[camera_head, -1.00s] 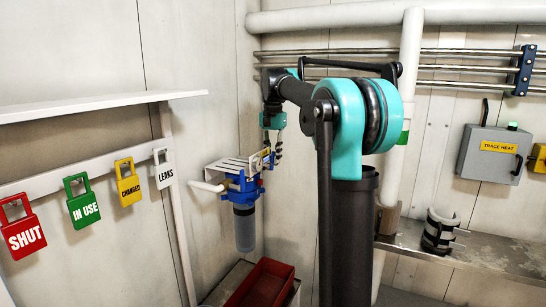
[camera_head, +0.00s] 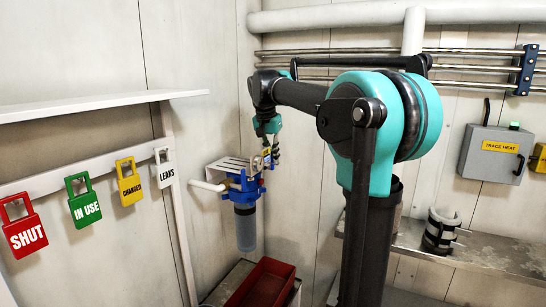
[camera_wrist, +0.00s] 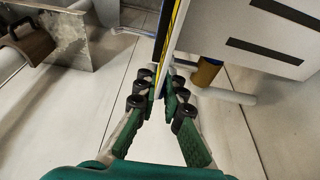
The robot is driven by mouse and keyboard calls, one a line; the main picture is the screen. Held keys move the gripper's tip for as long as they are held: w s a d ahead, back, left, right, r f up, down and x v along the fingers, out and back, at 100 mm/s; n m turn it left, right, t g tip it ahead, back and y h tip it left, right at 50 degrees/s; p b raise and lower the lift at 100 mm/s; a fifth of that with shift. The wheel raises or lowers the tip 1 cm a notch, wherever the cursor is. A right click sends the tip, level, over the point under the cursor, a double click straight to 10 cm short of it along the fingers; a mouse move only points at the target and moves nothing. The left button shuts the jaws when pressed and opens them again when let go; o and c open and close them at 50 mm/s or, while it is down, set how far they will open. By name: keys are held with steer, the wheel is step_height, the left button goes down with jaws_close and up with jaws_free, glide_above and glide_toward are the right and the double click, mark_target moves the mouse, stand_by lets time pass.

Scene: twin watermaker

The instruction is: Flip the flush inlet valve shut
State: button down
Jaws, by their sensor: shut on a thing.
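The blue filter unit (camera_head: 243,187) with its grey bowl (camera_head: 245,228) hangs in the corner under a slotted white bracket (camera_head: 228,164). A small yellow piece (camera_head: 266,154) shows at its upper right, beside my gripper (camera_head: 271,152). In the wrist view my gripper (camera_wrist: 157,97) is shut on a thin, upright strip with a yellow and black edge (camera_wrist: 171,28), which looks like the valve's lever. The strip runs up from between the fingertips. Its pivot and the valve body behind it cannot be made out.
The slotted white plate (camera_wrist: 262,32) is close right of the fingers, with a brass-coloured fitting (camera_wrist: 207,72) and white pipe (camera_wrist: 222,95) below it. Hanging tags such as the red SHUT tag (camera_head: 24,234) are on the left wall. A red bin (camera_head: 262,284) stands below.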

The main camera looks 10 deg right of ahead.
steer(key=c, duration=1.6)
jaws_free()
steer(key=shift+c, duration=0.2)
steer(key=v, duration=1.2)
